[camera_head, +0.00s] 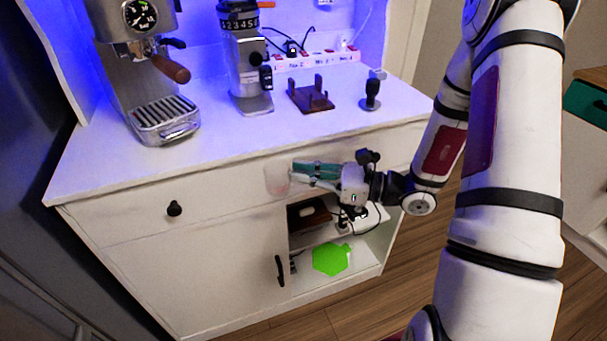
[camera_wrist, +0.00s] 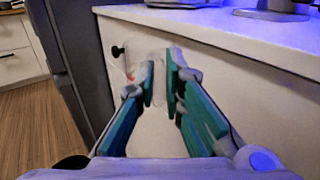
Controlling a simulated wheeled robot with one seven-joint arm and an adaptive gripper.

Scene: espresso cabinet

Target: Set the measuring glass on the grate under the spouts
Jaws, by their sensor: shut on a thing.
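The measuring glass (camera_head: 276,181) is small and clear with a faint pinkish tint. My gripper (camera_head: 294,176) is shut on it, in front of the white drawer front and below the countertop level. In the wrist view the clear glass (camera_wrist: 146,62) shows faintly between and beyond the teal fingers of my gripper (camera_wrist: 160,84). The grate (camera_head: 164,117) is the slotted metal drip tray at the base of the espresso machine (camera_head: 124,75), up and left of my gripper. A wooden-handled portafilter (camera_head: 170,68) sits above it; the spouts are hard to make out.
On the white countertop (camera_head: 215,150) stand a grinder (camera_head: 247,70), a brown stand (camera_head: 311,95) and a tamper (camera_head: 371,93). The counter's front edge lies between my gripper and the grate. Below, an open shelf holds a green thing (camera_head: 331,259). A drawer knob (camera_head: 174,208) sticks out at left.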

